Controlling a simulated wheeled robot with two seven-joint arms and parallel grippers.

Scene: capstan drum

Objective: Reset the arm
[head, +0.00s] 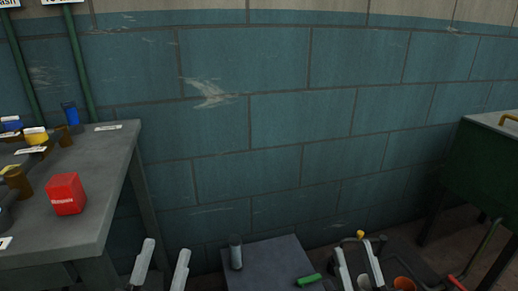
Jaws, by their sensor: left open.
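My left gripper (162,262) is at the bottom edge, just right of the workbench, with its two pale fingers apart and nothing visible between them. My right gripper (358,262) is at the bottom, right of centre, its pale fingers apart. Dark grey parts show between or behind these fingers, and I cannot tell whether it holds any of them. The rest of both grippers is cut off by the frame. No capstan drum can be made out clearly.
A grey workbench (100,190) at left bears a red box (65,194), a blue item (70,113) and brown cups. A low grey surface (270,262) carries a grey cylinder (236,252) and green cylinder (308,280). An orange cup (404,283) and green cabinet (485,165) are right.

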